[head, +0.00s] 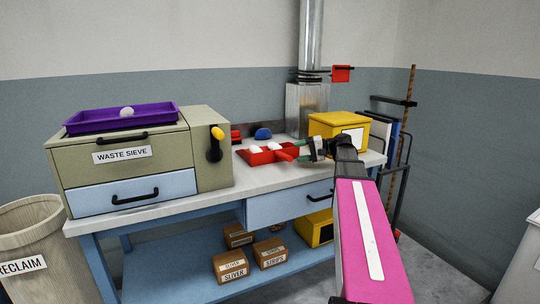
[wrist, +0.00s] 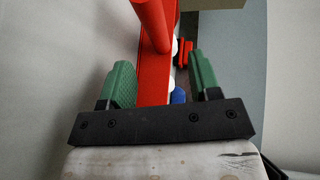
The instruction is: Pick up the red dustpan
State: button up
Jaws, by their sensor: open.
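The red dustpan (head: 258,158) lies on the white worktop, right of the waste sieve cabinet, with white lumps in it. Its handle points right toward my gripper (head: 304,149). My gripper is open and empty, with green finger pads, close to the handle end. In the wrist view, the red dustpan (wrist: 154,85) shows between the spread fingers of my gripper (wrist: 158,66). Its handle rises at the top, nearer the camera. I cannot tell whether a finger touches it.
A blue rounded object (head: 263,134) and a small red object (head: 236,136) sit behind the dustpan. The waste sieve cabinet (head: 125,170) stands left, with a purple tray (head: 88,122) on top. A yellow box (head: 351,123) stands right, close behind my gripper. A metal duct (head: 308,100) rises at the wall.

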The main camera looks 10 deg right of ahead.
aim_at(280, 155)
jog(key=x, duration=0.8)
jog(key=shift+w+a+f, duration=0.25)
jog(key=shift+w+f, duration=0.05)
grip_shut()
